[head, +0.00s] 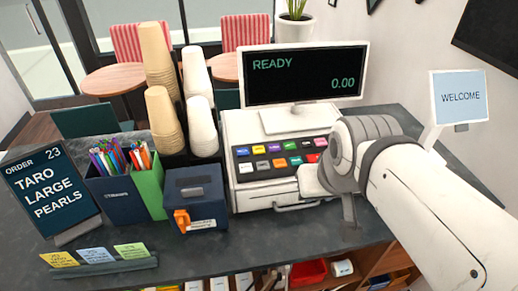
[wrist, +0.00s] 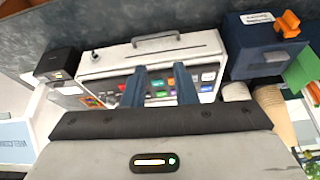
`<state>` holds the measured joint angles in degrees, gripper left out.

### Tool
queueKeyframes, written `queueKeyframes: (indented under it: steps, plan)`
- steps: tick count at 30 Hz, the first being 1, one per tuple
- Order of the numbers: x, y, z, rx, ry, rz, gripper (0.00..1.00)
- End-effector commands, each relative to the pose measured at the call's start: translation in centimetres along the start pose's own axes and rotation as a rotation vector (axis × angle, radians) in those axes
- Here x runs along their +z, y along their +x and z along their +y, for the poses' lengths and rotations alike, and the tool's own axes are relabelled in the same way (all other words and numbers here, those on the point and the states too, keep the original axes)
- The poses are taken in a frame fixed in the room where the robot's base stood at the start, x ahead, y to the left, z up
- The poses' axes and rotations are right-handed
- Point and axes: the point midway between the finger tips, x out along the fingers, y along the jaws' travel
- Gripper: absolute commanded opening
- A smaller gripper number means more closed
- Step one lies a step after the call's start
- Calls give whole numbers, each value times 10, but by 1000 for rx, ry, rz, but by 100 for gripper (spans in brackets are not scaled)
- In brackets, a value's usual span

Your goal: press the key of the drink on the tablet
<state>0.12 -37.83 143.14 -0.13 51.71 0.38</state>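The tablet (head: 50,189) stands at the left of the counter and reads ORDER 23, TARO, LARGE, PEARLS. The white cash register (head: 240,196) stands in the middle, with rows of coloured keys on its dark key panel (head: 280,174). The key labels are too small to read. My gripper (head: 325,181) is over the right part of the register and hides some of the keys in the head view. In the wrist view its two blue-grey fingers (wrist: 160,72) are apart with nothing between them, in front of the key panel (wrist: 209,77). I cannot tell whether they touch a key.
The register's display (head: 305,75) reads READY and 0.00. Left of the register are a dark blue box (head: 194,190) with an orange part, a pen holder (head: 128,190) and stacked cups (head: 165,120). A WELCOME screen (head: 460,97) stands at the right.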

Motion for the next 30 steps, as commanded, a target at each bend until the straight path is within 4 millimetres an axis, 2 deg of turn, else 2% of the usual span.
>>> queueKeyframes:
  steps: [1, 9, 30]
  plan:
    - [0, 0, 0, 0, 0, 0, 22]
    - [0, 0, 0, 0, 0, 0, 0]
    - [0, 0, 0, 0, 0, 0, 0]
